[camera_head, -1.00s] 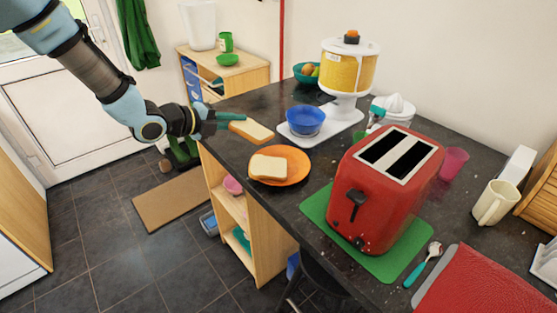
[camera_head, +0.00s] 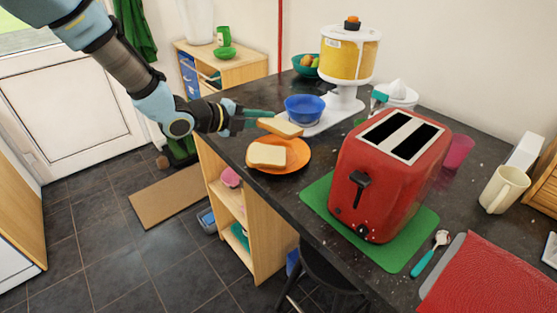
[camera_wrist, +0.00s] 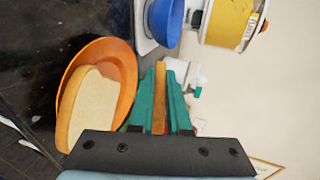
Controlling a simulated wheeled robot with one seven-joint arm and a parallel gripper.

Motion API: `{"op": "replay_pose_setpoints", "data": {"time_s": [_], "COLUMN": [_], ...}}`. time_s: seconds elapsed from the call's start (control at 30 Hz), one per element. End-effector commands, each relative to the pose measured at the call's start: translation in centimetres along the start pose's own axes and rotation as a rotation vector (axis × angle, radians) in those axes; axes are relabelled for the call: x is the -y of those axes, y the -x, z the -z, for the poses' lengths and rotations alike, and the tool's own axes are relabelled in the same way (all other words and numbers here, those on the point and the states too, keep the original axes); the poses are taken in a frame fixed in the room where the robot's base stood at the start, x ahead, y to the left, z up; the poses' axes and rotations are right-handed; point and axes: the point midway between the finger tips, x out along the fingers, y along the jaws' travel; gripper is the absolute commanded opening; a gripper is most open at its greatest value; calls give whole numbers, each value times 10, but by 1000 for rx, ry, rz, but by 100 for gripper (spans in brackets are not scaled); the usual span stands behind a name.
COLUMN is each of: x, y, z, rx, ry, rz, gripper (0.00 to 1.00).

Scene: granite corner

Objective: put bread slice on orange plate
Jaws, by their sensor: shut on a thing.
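The orange plate (camera_head: 301,151) lies on the dark counter and also shows in the wrist view (camera_wrist: 124,70). One bread slice (camera_head: 266,155) rests on its left part; the wrist view shows it on the plate too (camera_wrist: 92,107). My gripper (camera_head: 262,118) has teal fingers and is shut on another bread slice (camera_head: 281,127). It holds this slice above the counter, just behind the plate in the head view. In the wrist view the held slice appears edge-on (camera_wrist: 159,100) between the fingers, to the right of the plate.
A blue bowl (camera_head: 304,107) on a white scale stands just behind the held slice. A red toaster (camera_head: 388,175) on a green mat (camera_head: 402,254) stands right of the plate. A yellow dispenser (camera_head: 349,58) is at the back. The counter's left edge is near the plate.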

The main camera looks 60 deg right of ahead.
Motion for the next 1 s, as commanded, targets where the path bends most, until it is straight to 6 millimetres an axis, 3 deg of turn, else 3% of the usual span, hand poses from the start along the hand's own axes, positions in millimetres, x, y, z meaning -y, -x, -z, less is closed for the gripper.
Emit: {"op": "replay_pose_setpoints", "data": {"time_s": [0.03,0.2,0.6,0.63,0.77,1.0], "x": [-12,-29,-34,-34,-34,-34], "y": [-5,-11,-13,-13,-13,-12], "z": [0,0,0,0,0,0], "rx": [-1,0,0,0,0,0], "ry": [0,0,-1,-1,-1,-1], "rz": [0,1,1,1,1,1], "gripper": [0,0,0,19,33,35]}}
